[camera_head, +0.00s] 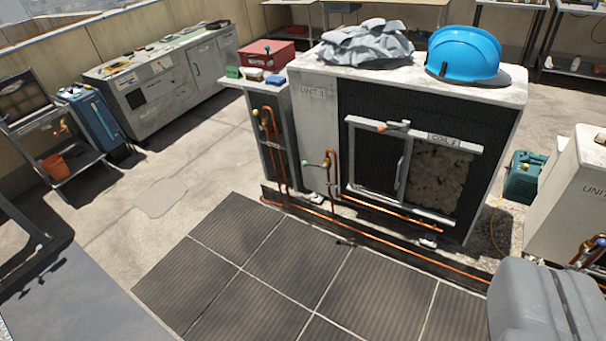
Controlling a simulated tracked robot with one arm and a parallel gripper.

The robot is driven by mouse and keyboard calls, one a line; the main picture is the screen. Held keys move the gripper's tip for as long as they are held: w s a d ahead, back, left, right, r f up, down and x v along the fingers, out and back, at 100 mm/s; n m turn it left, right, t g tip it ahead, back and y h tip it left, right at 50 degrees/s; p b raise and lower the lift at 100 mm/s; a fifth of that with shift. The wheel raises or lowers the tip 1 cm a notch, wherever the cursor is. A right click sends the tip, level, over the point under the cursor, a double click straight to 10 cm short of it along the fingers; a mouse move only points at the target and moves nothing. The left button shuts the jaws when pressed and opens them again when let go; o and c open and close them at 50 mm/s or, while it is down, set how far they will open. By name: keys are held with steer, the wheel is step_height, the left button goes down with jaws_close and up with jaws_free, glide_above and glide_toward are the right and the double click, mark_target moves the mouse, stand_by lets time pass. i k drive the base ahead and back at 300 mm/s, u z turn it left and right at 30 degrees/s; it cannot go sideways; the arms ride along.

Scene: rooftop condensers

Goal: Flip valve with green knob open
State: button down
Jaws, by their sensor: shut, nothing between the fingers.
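The valve body is too small to make out well.
Other knobs sit on copper pipes (272,140) to the left. Copper pipes (400,252) run low along the dark floor mats (250,270), which are clear.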

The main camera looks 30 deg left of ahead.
mark_target(305, 164)
steer(key=u, duration=0.5)
steer(key=i, duration=2.2)
steer(key=z, duration=0.6)
